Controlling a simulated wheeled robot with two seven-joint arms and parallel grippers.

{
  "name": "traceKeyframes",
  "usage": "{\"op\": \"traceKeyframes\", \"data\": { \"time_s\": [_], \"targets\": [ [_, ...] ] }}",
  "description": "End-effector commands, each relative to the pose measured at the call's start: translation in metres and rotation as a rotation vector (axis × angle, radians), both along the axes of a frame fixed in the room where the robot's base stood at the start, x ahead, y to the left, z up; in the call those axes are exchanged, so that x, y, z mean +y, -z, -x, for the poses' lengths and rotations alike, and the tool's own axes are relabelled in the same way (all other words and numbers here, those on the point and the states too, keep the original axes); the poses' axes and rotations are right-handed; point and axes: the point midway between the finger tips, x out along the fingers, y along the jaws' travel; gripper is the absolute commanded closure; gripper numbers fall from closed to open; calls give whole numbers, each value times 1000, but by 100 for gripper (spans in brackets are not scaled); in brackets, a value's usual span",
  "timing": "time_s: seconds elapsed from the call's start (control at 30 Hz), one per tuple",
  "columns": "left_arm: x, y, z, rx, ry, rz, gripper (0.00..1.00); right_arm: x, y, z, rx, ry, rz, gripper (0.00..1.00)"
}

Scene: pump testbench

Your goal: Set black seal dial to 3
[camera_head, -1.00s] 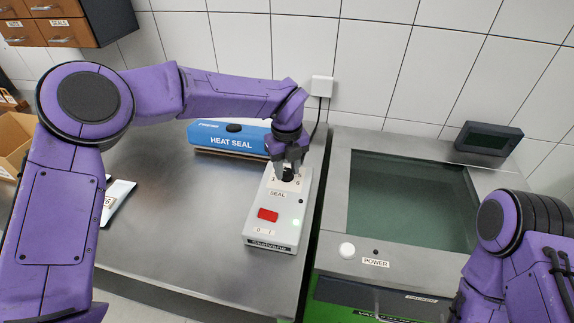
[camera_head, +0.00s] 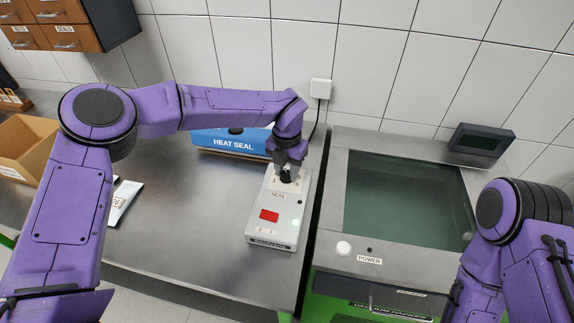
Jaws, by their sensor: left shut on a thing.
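The black seal dial (camera_head: 286,178) sits at the top of a grey control box marked SEAL (camera_head: 279,222). My left gripper (camera_head: 286,171) reaches down from above and is shut on the dial, hiding most of it. The digits 1 and 6 partly show beside the dial; which way its pointer faces cannot be made out. The box also has a red switch (camera_head: 269,216) marked 0 and 1. At the right edge only links of my right arm show; its gripper is out of view.
A vacuum machine (camera_head: 330,245) with a dark lid (camera_head: 405,205) is to the right. A cardboard box (camera_head: 22,150) and a pouch (camera_head: 124,200) lie left.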

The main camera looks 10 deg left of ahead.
Motion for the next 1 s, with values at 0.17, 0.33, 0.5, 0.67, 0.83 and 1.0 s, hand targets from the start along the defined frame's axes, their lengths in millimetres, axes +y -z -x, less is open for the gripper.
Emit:
{"op": "traceKeyframes", "data": {
  "time_s": [0.17,0.33,0.5,0.67,0.83,1.0],
  "targets": [
    [0,-1,0,1,81,1,94,0,-7,0,0,0,0,47],
    [0,0,0,1,127,1,94,0,-9,0,0,0,0,47],
    [0,0,0,2,146,0,94,0,-10,0,0,0,0,47],
    [0,1,0,2,149,-1,94,0,-9,0,0,0,0,47],
    [0,1,0,2,148,-1,94,0,-9,0,0,0,0,47],
    [0,1,0,2,148,-1,38,0,-9,0,0,0,0,47]
  ]
}}
